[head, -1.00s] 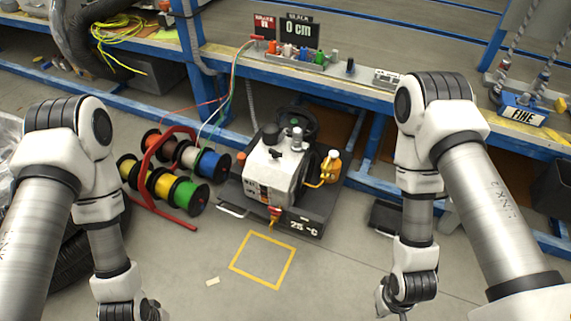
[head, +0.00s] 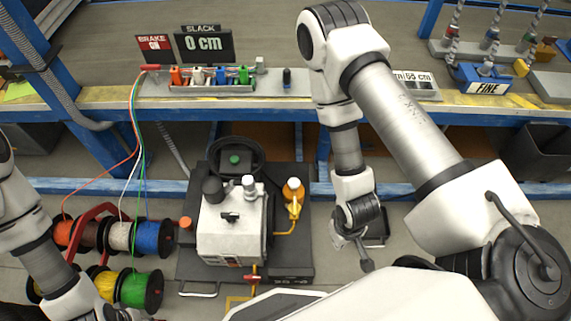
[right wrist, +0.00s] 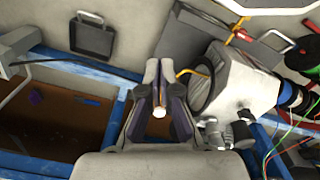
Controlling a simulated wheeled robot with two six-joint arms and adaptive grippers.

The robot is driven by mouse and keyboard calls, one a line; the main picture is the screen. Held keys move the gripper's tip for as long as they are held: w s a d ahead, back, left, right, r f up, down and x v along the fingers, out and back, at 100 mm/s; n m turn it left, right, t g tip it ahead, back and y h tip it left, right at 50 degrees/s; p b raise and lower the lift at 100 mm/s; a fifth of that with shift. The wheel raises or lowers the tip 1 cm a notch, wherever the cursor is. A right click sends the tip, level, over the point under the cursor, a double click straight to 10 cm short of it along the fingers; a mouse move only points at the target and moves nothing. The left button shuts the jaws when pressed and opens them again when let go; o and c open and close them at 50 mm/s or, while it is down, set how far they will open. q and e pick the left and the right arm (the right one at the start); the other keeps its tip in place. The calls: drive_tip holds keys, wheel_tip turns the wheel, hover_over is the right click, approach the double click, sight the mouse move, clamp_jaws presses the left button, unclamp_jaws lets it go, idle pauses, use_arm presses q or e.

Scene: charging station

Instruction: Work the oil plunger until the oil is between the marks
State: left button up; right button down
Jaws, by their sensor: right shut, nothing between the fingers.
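The machine (head: 228,232) is a pale box on a dark base, with a black hand wheel (head: 236,152) behind it. On its top are a black knob (head: 213,189) and a light grey knob (head: 248,186). A bottle with orange fluid (head: 293,191) and a yellow pipe stands at its right; any level marks are too small to read. I cannot tell which part is the oil plunger. My right gripper (head: 364,264) is shut and empty, right of the machine and apart from it. In the right wrist view its fingers (right wrist: 157,68) are together beside the machine (right wrist: 242,82). My left gripper is mostly cut off at the bottom edge.
Wire spools (head: 132,288) on a red rack stand left of the machine. The blue-framed workbench (head: 470,115) runs behind it, carrying coloured connectors and a "0 cm" slack display (head: 204,44). A dark case (right wrist: 92,35) lies on the floor beside my right gripper.

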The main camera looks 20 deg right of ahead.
use_arm(q)
wheel_tip(320, 180, down, 17)
drive_tip(key=b, duration=1.7)
drive_tip(key=shift+s+r, duration=0.2)
drive_tip(key=shift+s, duration=0.05)
use_arm(e)
drive_tip(key=m+t+y, duration=0.2)
drive_tip(key=m+t, duration=0.7)
drive_tip(key=m, duration=1.4)
hover_over(295, 184)
wheel_tip(295, 184, down, 7)
drive_tip(key=shift+w, duration=0.1)
wheel_tip(295, 184, down, 8)
drive_tip(key=b, duration=0.6)
drive_tip(key=shift+r, duration=0.2)
use_arm(q)
wheel_tip(295, 184, down, 7)
drive_tip(key=shift+b, duration=0.45)
use_arm(e)
drive_tip(key=shift+f, duration=0.55)
use_arm(q)
drive_tip(key=shift+f, duration=0.1)
use_arm(e)
drive_tip(key=shift+f, duration=0.1)
